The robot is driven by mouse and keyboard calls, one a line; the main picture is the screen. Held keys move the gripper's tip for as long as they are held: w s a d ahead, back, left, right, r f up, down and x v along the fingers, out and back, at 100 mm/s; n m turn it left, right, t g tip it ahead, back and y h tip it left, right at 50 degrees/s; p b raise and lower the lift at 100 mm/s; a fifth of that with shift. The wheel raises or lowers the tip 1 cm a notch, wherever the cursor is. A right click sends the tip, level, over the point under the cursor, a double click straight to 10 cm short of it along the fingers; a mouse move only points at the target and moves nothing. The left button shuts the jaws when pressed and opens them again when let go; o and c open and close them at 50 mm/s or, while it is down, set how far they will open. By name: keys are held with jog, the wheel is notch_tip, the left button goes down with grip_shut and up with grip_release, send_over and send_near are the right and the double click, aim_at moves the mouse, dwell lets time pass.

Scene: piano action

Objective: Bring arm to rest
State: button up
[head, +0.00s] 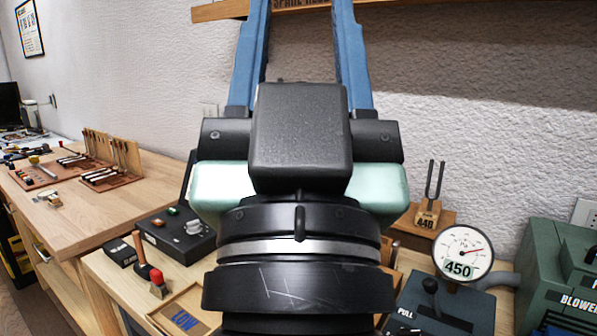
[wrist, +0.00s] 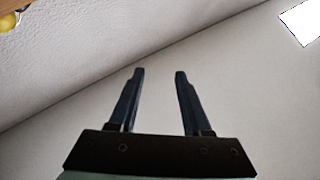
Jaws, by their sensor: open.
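My gripper (head: 303,25) rises through the middle of the head view, pointing up, with its two blue fingers apart and nothing visible between them. The fingertips run past the top edge there. My wrist and gripper body hide the centre of the workbench in the head view.
A black control box (head: 178,234) and a wooden LOW tray (head: 182,312) are lower left. At right are a tuning fork block (head: 424,217), a gauge reading 450 (head: 462,252) and a green blower (head: 560,270). A wooden shelf (head: 217,11) is above.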

notch_tip(320, 180, up, 20)
jog(key=s+p, duration=0.1)
jog(key=p, duration=1.8)
jog(key=shift+s+a+r+t+p, duration=0.15)
jog(key=shift+r+t+p, duration=0.15)
jog(key=shift+p, duration=0.1)
dwell(0.9)
